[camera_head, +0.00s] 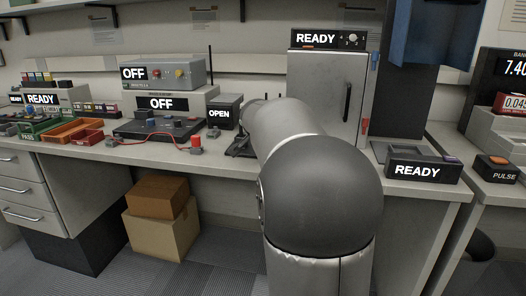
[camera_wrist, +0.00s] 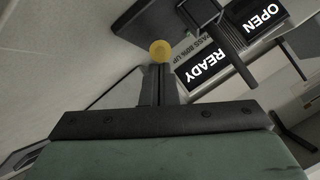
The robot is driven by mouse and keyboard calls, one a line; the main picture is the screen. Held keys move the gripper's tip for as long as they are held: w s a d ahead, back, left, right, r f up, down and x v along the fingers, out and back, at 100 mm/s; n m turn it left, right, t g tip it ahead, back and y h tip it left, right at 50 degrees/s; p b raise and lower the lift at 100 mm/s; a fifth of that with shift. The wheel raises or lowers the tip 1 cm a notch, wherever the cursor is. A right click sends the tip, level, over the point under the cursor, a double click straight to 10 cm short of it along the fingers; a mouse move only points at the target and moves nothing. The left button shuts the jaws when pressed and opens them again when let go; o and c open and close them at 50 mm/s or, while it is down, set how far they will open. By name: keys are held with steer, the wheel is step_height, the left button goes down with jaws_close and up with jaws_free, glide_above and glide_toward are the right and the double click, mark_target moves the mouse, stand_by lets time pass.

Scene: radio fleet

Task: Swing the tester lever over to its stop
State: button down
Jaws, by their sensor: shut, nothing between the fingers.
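In the wrist view my gripper (camera_wrist: 158,72) is shut, its two dark fingers together with nothing between them. A round yellow knob (camera_wrist: 160,50) shows just beyond the fingertips; I cannot tell whether they touch it. A dark plate or arm (camera_wrist: 145,20) lies behind the knob, and I take the knob to be part of the tester lever. A dark angled bar (camera_wrist: 218,40) stands to the right of it. A panel with READY (camera_wrist: 202,66) and a "PASS 80% UP" label is beside these. In the head view my arm hides the gripper and the lever.
A box showing OPEN (camera_head: 222,113) stands left of my arm and also shows in the wrist view (camera_wrist: 262,18). A grey cabinet (camera_head: 325,85) stands behind my arm. Testers reading OFF (camera_head: 160,104) and a red wire (camera_head: 150,140) lie to the left. A READY unit (camera_head: 420,171) sits at right.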

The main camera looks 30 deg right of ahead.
steer(key=shift+p, duration=0.55)
steer(key=shift+w+r, duration=0.1)
steer(key=shift+w+d+r+p, duration=0.15)
steer(key=shift+w+d+p, duration=0.3)
steer(key=shift+d+p, duration=0.1)
steer(key=shift+d+r+p, duration=0.15)
steer(key=shift+r+p, duration=0.15)
steer(key=d+r+p+v, duration=0.1)
steer(key=d+p+v, duration=0.1)
steer(key=v, duration=0.9)
steer(key=shift+s+r+p, duration=0.15)
steer(key=shift+s+p, duration=0.1)
steer(key=shift+p, duration=0.3)
